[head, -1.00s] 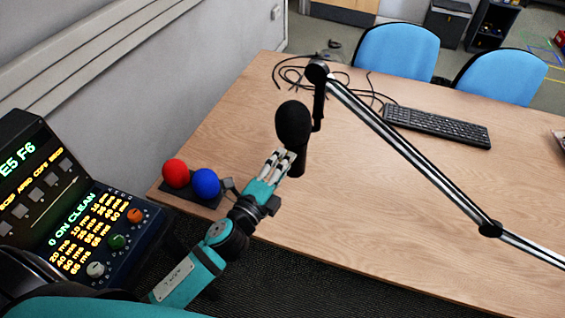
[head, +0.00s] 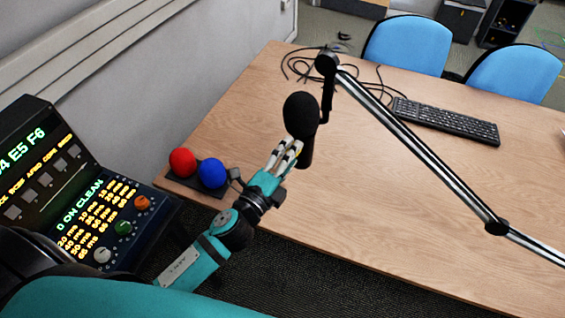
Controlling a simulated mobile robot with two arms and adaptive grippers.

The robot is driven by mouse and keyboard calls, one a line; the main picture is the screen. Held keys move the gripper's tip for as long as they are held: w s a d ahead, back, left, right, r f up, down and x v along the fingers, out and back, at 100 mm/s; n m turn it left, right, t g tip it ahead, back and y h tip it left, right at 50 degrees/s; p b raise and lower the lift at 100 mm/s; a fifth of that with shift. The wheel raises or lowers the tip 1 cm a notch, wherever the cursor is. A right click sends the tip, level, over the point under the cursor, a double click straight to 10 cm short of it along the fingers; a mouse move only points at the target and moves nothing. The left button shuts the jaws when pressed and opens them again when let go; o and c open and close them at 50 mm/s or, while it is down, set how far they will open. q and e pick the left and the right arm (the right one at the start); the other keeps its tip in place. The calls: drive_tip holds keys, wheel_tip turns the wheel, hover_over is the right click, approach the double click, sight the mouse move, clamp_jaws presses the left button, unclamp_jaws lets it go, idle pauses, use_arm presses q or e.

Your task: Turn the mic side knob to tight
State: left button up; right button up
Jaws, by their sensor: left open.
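The black microphone (head: 301,114) hangs from the end of a jointed boom arm (head: 420,150) above the table. Its dark lower body (head: 307,152) extends below the foam head. My left gripper (head: 291,149) is open, with its pale fingertips just below and left of the foam head, close to the lower body. I cannot tell whether the fingers touch the microphone. The side knob is too small or hidden to make out. My right gripper is not in view.
The wooden table (head: 390,230) is mostly clear. A keyboard (head: 447,121) and loose black cables (head: 300,66) lie toward its back. A red ball (head: 182,162) and a blue ball (head: 212,173) sit on a dark base at the left edge, near a control panel (head: 100,215).

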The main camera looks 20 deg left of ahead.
use_arm(q)
drive_tip(key=v, duration=1.1)
drive_tip(key=shift+s, duration=0.4)
drive_tip(key=s+a+f+n+g+y, duration=0.1)
drive_tip(key=s+f+n+g, duration=0.3)
drive_tip(key=f, duration=1.2)
drive_tip(key=s+a+f+n+g+y, duration=0.1)
drive_tip(key=f+n+g+y, duration=0.3)
drive_tip(key=f, duration=1.2)
drive_tip(key=s+a+f+n+g, duration=0.2)
drive_tip(key=s+f+n+g, duration=0.2)
drive_tip(key=s+f, duration=0.7)
drive_tip(key=s+a+f+n+g+h, duration=0.1)
drive_tip(key=s+f+n+g, duration=0.3)
drive_tip(key=s+f, duration=0.6)
drive_tip(key=s+a+n, duration=0.1)
drive_tip(key=s+n, duration=0.1)
drive_tip(key=s, duration=0.2)
drive_tip(key=shift+s+f+g, duration=0.15)
drive_tip(key=shift+f+g, duration=0.15)
drive_tip(key=shift+f, duration=0.1)
